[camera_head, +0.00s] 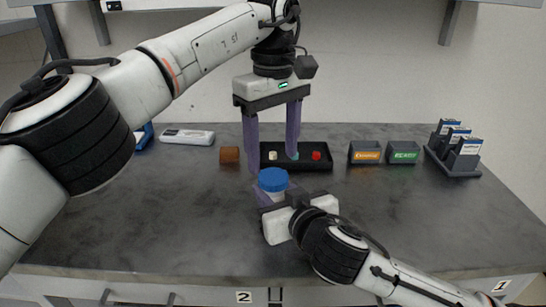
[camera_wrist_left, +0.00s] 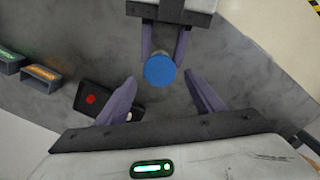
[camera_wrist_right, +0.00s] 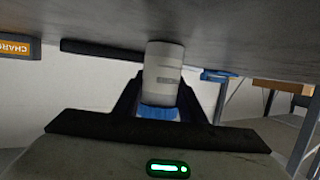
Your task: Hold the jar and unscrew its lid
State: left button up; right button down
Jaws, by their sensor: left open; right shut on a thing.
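The jar has a blue lid (camera_head: 272,179). Its pale grey body (camera_wrist_right: 163,62) shows in the right wrist view, upright; that view is upside down. My right gripper (camera_head: 272,196) is shut around the jar's body below the lid, coming in level from the front right. I cannot tell for sure whether the jar's base touches the table. My left gripper (camera_head: 273,164) points down above the table, open and empty. In the left wrist view the lid (camera_wrist_left: 159,71) lies in line with the gap between its spread fingers, apart from both.
A black tray (camera_head: 325,168) with small blocks lies behind the jar, near a brown cube (camera_head: 229,155). Two labelled bins (camera_head: 365,152) and a rack (camera_head: 457,150) stand at the right. A white device (camera_head: 187,136) lies back left. The table's front left is clear.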

aim_at(273, 176)
pick_arm(q)
jog(key=shift+s+r+m, duration=0.1)
jog(key=shift+r+m, duration=0.65)
jog(key=shift+m, duration=0.15)
jog(key=shift+r+m, duration=0.7)
jog(key=shift+r, duration=0.15)
jog(key=shift+f, duration=3.9)
jog(key=c, duration=1.1)
jog(key=shift+n, duration=1.7)
jog(key=o, duration=1.2)
